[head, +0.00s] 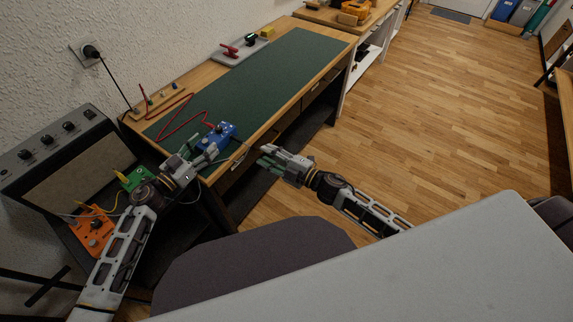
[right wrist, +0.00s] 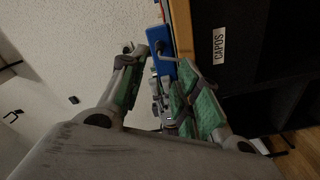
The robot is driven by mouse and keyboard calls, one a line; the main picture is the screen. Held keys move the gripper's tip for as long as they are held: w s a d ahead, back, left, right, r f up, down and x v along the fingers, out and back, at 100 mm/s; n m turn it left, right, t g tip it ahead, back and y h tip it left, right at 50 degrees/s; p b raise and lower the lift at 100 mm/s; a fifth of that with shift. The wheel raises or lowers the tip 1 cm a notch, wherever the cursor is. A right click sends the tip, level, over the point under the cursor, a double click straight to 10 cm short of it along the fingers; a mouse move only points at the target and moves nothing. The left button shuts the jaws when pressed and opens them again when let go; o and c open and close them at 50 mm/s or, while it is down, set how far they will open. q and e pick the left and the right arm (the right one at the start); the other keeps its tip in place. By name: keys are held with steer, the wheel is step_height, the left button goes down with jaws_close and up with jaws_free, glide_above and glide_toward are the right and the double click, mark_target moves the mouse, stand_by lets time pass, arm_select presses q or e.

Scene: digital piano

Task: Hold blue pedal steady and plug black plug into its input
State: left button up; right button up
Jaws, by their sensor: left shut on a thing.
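The blue pedal (head: 217,135) lies at the near end of the desk, close to its front edge. It also shows in the right wrist view (right wrist: 161,38). My left gripper (head: 204,152) is shut on the near end of the pedal; its exact grip is partly hidden. A dark, bent piece at the pedal's edge in the right wrist view looks like the black plug (right wrist: 163,54), with a thin cable running from it. I cannot tell whether it is seated in the input. My right gripper (head: 268,157) is open and empty, off the desk's front edge, its fingers toward the pedal.
A green mat (head: 275,75) covers the desk. A red cable (head: 170,131) lies beside the pedal. A green pedal (head: 133,178) and an orange pedal (head: 91,231) stand to the left, by a grey amplifier (head: 62,142). The far mat is mostly clear.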

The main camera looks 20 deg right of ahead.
steer(key=v, duration=0.6)
steer(key=shift+s+d, duration=0.15)
steer(key=shift+s, duration=0.1)
stand_by(0.3)
arm_select(q)
steer(key=o, duration=1.4)
arm_select(e)
steer(key=shift+r, duration=0.1)
arm_select(q)
steer(key=shift+p+v, duration=1.4)
steer(key=shift+v, duration=1.6)
arm_select(e)
steer(key=shift+r, duration=1.3)
arm_select(q)
steer(key=v, duration=1.2)
